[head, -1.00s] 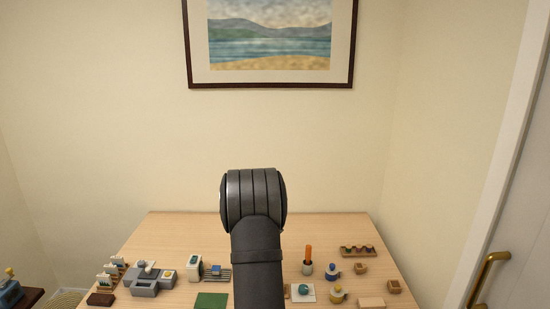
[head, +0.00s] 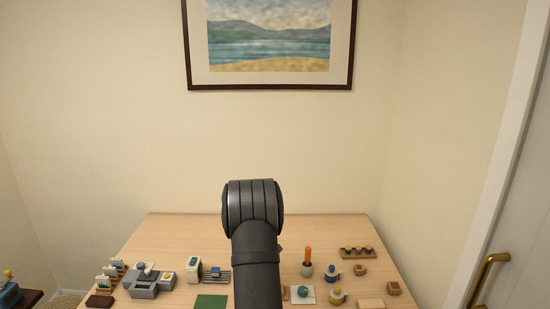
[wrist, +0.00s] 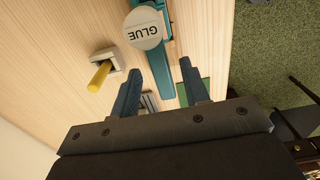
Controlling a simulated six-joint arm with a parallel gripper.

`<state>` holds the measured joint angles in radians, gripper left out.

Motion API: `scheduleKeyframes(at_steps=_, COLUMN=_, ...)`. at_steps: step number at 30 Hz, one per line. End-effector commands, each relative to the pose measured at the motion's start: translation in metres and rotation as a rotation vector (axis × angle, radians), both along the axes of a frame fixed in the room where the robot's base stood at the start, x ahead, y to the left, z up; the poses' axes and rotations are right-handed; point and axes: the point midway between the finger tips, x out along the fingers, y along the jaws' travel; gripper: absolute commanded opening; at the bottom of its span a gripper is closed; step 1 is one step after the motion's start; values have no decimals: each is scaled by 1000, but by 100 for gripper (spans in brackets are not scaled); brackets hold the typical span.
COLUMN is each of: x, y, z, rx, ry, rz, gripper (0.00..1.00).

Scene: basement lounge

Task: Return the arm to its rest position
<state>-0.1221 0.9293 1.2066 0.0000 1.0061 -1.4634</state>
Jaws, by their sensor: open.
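My arm rises in the middle of the head view, in front of the wooden table (head: 340,230); its gripper is hidden there. In the wrist view my gripper (wrist: 158,80) is open, its two dark fingers apart above the table. A round lid marked GLUE (wrist: 144,28) on a teal thing lies beyond the fingertips. A teal bar runs from it into the space between the fingers as seen from the camera. I see nothing clearly held.
A yellow peg in a pale block (wrist: 103,74) is left of the fingers. The head view shows a grey tray unit (head: 152,281), a green mat (head: 211,301), an orange stick in a cup (head: 307,262) and a rack of small jars (head: 358,252). The table's back middle is clear.

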Motion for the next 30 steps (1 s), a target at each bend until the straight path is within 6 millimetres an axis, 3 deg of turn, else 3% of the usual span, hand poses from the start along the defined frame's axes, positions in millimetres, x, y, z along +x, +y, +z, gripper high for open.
scheduleKeyframes(at_steps=5, x=1, y=0, z=24, rx=0, ry=-4, rz=0, gripper=42)
scheduleKeyframes(at_steps=27, x=1, y=0, z=172, rx=0, ry=-5, rz=1, gripper=42)
scheduleKeyframes(at_steps=30, x=-1, y=0, z=149, rx=-1, ry=5, rz=1, gripper=42)
